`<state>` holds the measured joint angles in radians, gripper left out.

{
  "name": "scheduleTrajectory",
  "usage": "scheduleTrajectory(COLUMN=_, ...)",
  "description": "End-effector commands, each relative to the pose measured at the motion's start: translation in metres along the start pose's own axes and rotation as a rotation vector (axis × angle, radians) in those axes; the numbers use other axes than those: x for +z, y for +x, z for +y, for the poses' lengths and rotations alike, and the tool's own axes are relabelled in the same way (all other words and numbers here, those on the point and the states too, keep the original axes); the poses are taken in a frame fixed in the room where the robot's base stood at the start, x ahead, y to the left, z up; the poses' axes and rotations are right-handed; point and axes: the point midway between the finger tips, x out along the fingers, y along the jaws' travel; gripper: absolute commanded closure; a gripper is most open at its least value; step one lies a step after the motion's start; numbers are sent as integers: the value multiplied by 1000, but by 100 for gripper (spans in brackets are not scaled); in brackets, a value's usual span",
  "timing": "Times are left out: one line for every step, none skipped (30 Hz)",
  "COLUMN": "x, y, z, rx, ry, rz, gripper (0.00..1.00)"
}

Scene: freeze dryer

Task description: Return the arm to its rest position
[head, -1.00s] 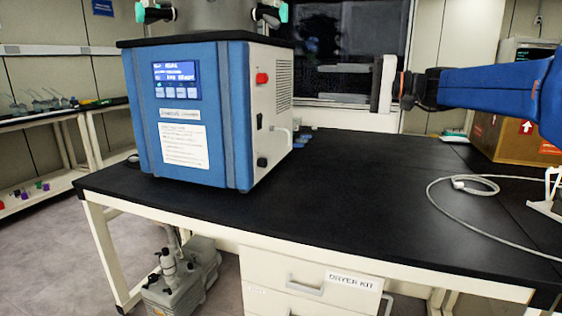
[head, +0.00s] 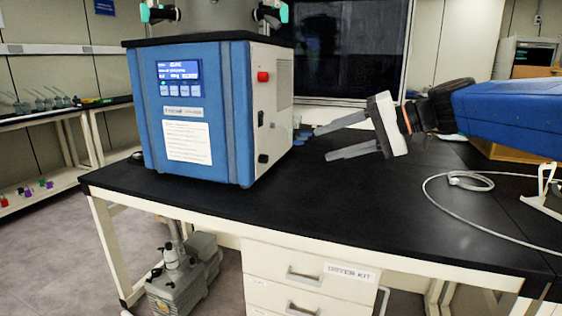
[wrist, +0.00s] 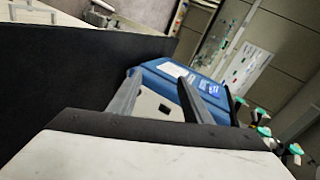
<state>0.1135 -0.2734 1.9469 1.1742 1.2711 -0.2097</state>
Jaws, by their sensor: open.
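My gripper (head: 345,137) is open and empty in the head view. It is above the black bench, to the right of the freeze dryer, with its two grey fingers pointing left towards the dryer's side. My blue arm comes in from the right edge. In the wrist view my gripper (wrist: 158,88) shows its two fingers apart, with nothing between them but the distant blue dryer. The freeze dryer (head: 228,115) is a blue and white box with a lit screen, standing on the left of the bench. It also shows in the wrist view (wrist: 168,72).
The black bench top (head: 330,215) is clear in front of my gripper. A pale cable (head: 440,205) and a white stand (head: 543,200) lie at the right. A cardboard box (head: 500,151) is behind my arm. A pump (head: 185,280) sits on the floor below.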

Motion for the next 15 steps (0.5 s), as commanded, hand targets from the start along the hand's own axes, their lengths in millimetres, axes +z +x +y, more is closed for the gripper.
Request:
scheduleTrajectory(x=19, y=0, z=15, rx=53, ry=-8, rz=-4, gripper=55)
scheduleTrajectory(x=30, y=-1, z=26, rx=93, ry=-14, rz=-5, gripper=55)
scheduleTrajectory(x=45, y=-3, z=43, rx=148, ry=-21, rz=-8, gripper=55)
scheduleTrajectory(x=57, y=-4, z=57, rx=192, ry=-28, rz=-10, gripper=55)
scheduleTrajectory(x=68, y=-6, z=69, rx=234, ry=-36, rz=-11, gripper=55)
scheduleTrajectory(x=83, y=-10, z=87, rx=291, ry=-48, rz=-13, gripper=55)
scheduleTrajectory(x=94, y=-12, z=100, rx=333, ry=-57, rz=-13, gripper=55)
scheduleTrajectory(x=104, y=-16, z=114, rx=375, ry=-67, rz=-14, gripper=55)
scheduleTrajectory(x=118, y=-21, z=132, rx=431, ry=-83, rz=-14, gripper=55)
scheduleTrajectory(x=128, y=-25, z=145, rx=471, ry=-93, rz=-14, gripper=55)
scheduleTrajectory(x=138, y=-29, z=158, rx=512, ry=-107, rz=-13, gripper=55)
scheduleTrajectory(x=150, y=-36, z=175, rx=566, ry=-126, rz=-12, gripper=55)
scheduleTrajectory(x=159, y=-40, z=188, rx=605, ry=-140, rz=-12, gripper=55)
scheduleTrajectory(x=168, y=-46, z=201, rx=645, ry=-155, rz=-10, gripper=55)
scheduleTrajectory(x=179, y=-53, z=217, rx=696, ry=-177, rz=-9, gripper=55)
